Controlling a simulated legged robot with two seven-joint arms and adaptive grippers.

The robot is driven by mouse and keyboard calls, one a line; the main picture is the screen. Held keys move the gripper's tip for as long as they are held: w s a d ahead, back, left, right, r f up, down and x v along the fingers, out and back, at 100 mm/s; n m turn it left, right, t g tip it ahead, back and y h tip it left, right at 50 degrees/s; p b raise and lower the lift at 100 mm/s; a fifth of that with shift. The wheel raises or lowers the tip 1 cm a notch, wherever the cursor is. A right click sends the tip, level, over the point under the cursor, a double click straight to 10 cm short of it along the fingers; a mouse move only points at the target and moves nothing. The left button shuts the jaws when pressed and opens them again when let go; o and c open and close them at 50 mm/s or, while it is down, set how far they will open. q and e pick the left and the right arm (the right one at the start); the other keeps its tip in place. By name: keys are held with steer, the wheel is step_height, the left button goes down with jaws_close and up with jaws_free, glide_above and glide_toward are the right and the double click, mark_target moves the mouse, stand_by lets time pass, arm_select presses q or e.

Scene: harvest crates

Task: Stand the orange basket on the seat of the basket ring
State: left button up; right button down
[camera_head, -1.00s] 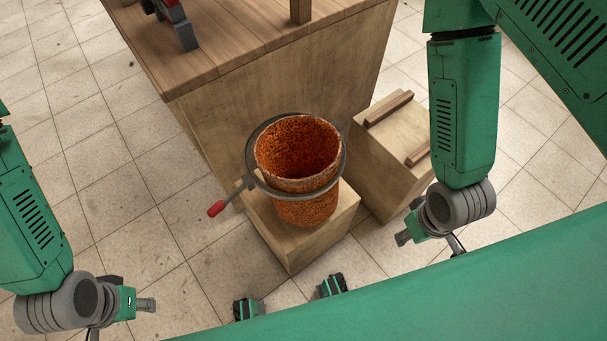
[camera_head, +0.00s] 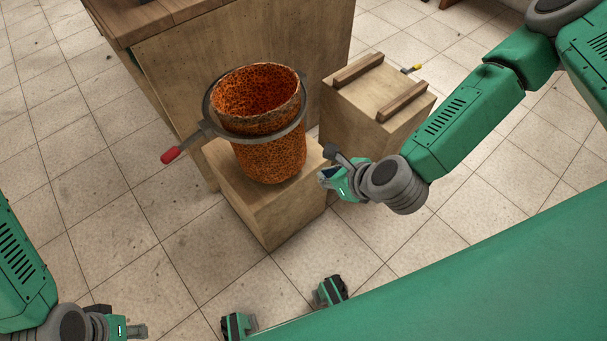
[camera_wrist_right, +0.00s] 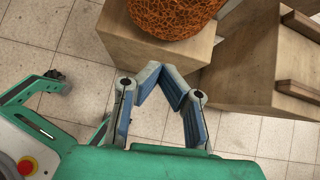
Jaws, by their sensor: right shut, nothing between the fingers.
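The orange basket (camera_head: 268,160), a mottled open-topped cylinder, stands upright on a wooden block (camera_head: 250,215). A grey ring (camera_head: 208,108) with a red-tipped handle (camera_head: 172,154) goes around its upper part. The basket's bottom edge also shows in the right wrist view (camera_wrist_right: 170,18), over the block (camera_wrist_right: 150,48). My right gripper (camera_head: 325,166) is beside the block's right side, below and apart from the basket. In the wrist view my right gripper (camera_wrist_right: 164,72) has its fingertips together with nothing between them. My left gripper (camera_head: 140,331) is low at the left, far from the basket; its jaw state is unclear.
A wooden crate with two battens (camera_head: 358,70) stands right of the block, close to my right gripper. A large wooden bench (camera_head: 240,50) stands behind. Tiled floor at the left is clear.

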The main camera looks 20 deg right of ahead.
steer(key=b, duration=0.3)
glide_toward(291, 159)
steer(key=shift+m, duration=0.4)
steer(key=x, duration=0.6)
steer(key=shift+s+d+f, duration=0.2)
steer(key=shift+f, duration=0.3)
steer(key=shift+w+a+b, duration=0.3)
steer(key=shift+w+a, duration=0.05)
steer(key=shift+w, duration=0.25)
steer(key=shift+d, duration=0.1)
